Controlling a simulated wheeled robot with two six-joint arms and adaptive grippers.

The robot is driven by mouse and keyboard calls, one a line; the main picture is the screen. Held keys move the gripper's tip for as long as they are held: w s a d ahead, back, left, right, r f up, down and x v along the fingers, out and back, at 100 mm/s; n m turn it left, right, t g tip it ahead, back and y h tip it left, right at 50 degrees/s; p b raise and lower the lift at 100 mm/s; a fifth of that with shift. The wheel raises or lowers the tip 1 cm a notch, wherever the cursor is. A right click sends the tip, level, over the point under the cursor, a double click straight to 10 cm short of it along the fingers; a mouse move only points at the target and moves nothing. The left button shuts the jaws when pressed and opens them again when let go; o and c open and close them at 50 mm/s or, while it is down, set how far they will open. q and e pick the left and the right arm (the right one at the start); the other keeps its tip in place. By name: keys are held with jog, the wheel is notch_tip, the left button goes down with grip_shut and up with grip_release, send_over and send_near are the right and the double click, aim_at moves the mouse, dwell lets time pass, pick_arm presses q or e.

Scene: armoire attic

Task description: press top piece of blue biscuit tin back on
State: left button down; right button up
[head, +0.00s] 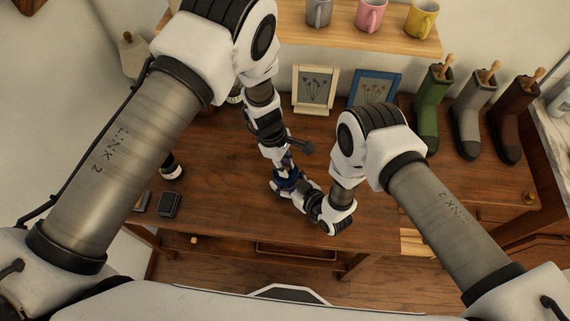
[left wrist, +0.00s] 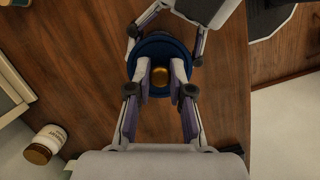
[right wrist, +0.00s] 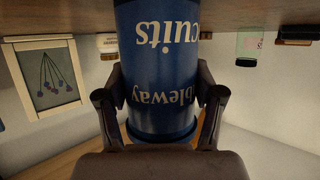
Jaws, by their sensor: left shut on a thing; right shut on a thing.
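The blue biscuit tin (right wrist: 160,70) stands upright on the wooden table, upside down in the right wrist view, with pale lettering on its side. My right gripper (right wrist: 162,112) is shut around its body, one finger on each side. The tin's round blue lid (left wrist: 150,55) with a gold knob (left wrist: 160,76) shows from above in the left wrist view. My left gripper (left wrist: 160,92) is shut on the knob from above. In the head view the tin (head: 290,179) is mostly hidden by my grippers. I cannot tell whether the lid sits flush.
The table (head: 225,205) is clear around the tin. Two picture frames (head: 315,90) (head: 373,90) stand at its back. Boots (head: 470,115) stand at the right, dark cases (head: 169,204) lie at the left. A shelf (head: 330,38) with mugs hangs above.

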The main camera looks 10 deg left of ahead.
jog(key=shift+s+f, duration=0.1)
pick_arm(q)
jog(key=shift+c, duration=2.4)
grip_release()
jog(key=shift+f, duration=0.1)
jog(key=shift+r, duration=3.05)
pick_arm(e)
jog(key=o, duration=1.1)
